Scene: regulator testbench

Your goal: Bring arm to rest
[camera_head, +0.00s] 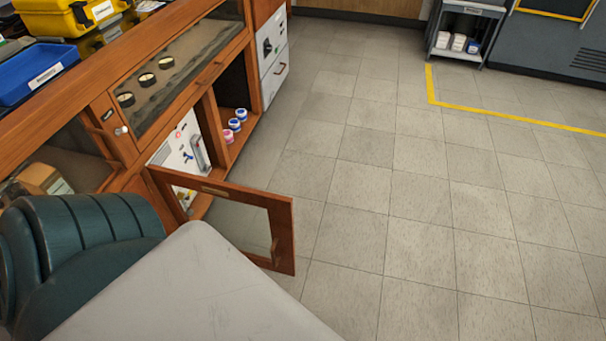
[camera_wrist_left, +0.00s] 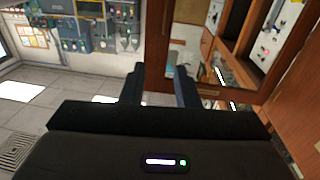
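My left gripper (camera_wrist_left: 160,80) shows in the left wrist view with its two dark fingers apart and nothing seen held between them. The open wooden cabinet door (camera_head: 282,237) stands swung out from the bench in the head view. Its wooden frame (camera_wrist_left: 157,38) also shows in the left wrist view, just beyond the fingertips. I cannot tell how far the fingers are from it. Neither gripper shows in the head view, and my right gripper is in no view.
The wooden bench (camera_head: 180,89) runs along the left, with a blue tray (camera_head: 38,72) and yellow cases (camera_head: 75,18) on top. Small jars (camera_head: 235,124) sit on an open shelf. A grey cart (camera_head: 465,30) stands at the back. The tiled floor (camera_head: 400,190) at right is clear.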

